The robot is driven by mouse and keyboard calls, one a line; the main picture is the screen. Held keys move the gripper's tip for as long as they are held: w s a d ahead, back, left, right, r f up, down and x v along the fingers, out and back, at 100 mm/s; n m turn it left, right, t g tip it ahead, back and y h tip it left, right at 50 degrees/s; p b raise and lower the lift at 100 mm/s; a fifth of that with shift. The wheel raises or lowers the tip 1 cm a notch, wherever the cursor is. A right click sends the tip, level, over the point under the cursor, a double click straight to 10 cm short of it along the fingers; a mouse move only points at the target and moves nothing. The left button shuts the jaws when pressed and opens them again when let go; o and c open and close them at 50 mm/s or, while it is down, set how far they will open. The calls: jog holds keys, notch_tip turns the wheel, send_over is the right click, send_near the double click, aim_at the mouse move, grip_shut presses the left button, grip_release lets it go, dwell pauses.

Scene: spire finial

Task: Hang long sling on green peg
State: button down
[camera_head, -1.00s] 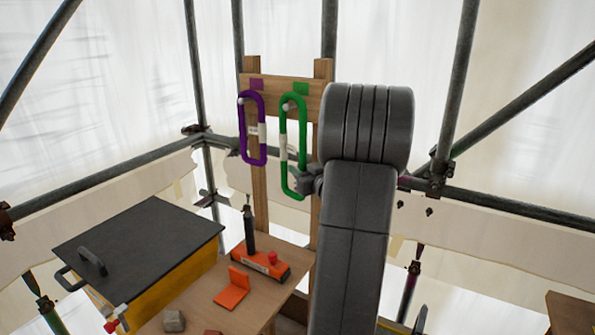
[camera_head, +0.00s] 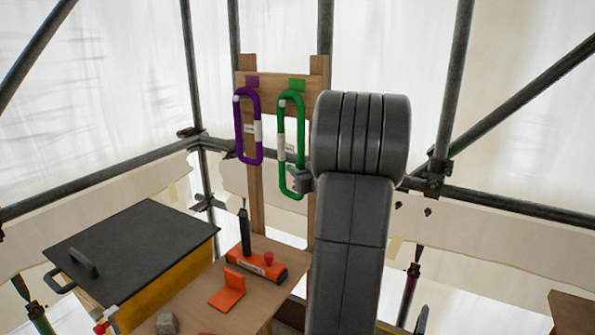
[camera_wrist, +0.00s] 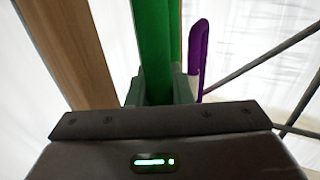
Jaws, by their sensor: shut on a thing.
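The long green sling (camera_head: 301,135) hangs upright as a narrow loop below the green mark (camera_head: 297,85) on the wooden rack. A pale peg tip (camera_head: 283,102) shows at the loop's upper left; whether the loop's weight rests on it I cannot tell. My gripper (camera_head: 301,181) is shut on the sling's lower right side. In the wrist view the green sling (camera_wrist: 153,45) runs up from between the fingers (camera_wrist: 160,90). My arm hides part of the rack at right.
Below are a workbench (camera_head: 205,318), an orange tool (camera_head: 258,265), an orange bracket (camera_head: 227,290) and a black-lidded box (camera_head: 140,245). Scaffold tubes stand around.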

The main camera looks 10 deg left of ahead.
dwell(0.3)
jog(key=c, duration=1.2)
grip_release()
jog(key=b+v, duration=0.4)
jog(key=v, duration=0.9)
jog(key=shift+s+d, duration=0.3)
jog(key=p+x, duration=0.4)
jog(key=x, duration=1)
jog(key=shift+r+p, duration=0.15)
jog(key=shift+p, duration=0.15)
jog(key=shift+s+p, duration=0.2)
jog(key=shift+p, duration=0.1)
jog(key=shift+f+b, duration=0.25)
jog(key=shift+b, duration=0.4)
